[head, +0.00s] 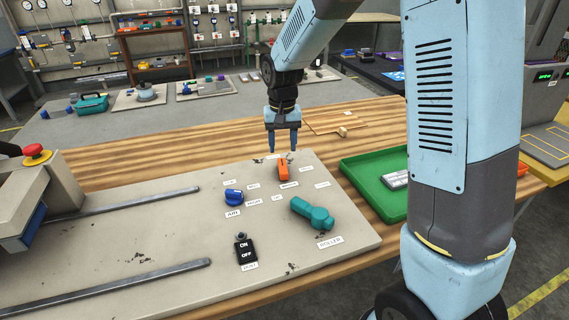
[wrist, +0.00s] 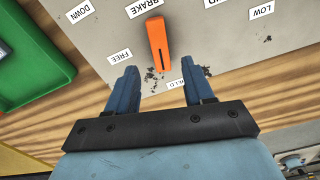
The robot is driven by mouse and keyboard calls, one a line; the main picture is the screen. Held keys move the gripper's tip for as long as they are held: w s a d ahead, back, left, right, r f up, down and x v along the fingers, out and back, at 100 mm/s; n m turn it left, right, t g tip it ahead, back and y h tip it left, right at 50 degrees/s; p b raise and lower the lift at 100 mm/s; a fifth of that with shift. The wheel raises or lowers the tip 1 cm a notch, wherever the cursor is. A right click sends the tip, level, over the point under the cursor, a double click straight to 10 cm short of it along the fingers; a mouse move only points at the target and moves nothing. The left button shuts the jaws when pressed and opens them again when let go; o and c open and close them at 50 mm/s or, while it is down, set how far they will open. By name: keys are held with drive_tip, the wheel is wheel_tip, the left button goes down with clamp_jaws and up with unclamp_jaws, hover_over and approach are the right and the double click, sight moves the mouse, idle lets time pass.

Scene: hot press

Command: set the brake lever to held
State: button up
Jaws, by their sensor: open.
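The brake lever is the orange bar (head: 283,172) on the pale panel (head: 150,240), near its far edge. In the wrist view, the orange lever (wrist: 158,43) stands beside a BRAKE label (wrist: 146,7), with its slotted end towards my gripper. A FREE label (wrist: 119,57) lies left of that end, and a partly hidden label ending in "ELD" (wrist: 184,85) lies to its lower right. I cannot tell which setting it is at. My gripper (head: 283,150) is open and empty, fingers down, just beyond the lever. In the wrist view the fingers (wrist: 155,70) are apart, either side of the lever's line.
Near the lever are a blue knob (head: 234,198), a teal roller lever (head: 313,214) and a black ON/OFF switch (head: 245,250). A green tray (head: 352,178) stands right of the panel. A red button (head: 37,152) is at the left. Wooden tabletop beyond the panel is mostly clear.

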sight(283, 165)
wheel_tip(283, 165, down, 7)
drive_tip(key=shift+f, duration=0.15)
drive_tip(key=shift+c, duration=0.4)
clamp_jaws()
idle(0.3)
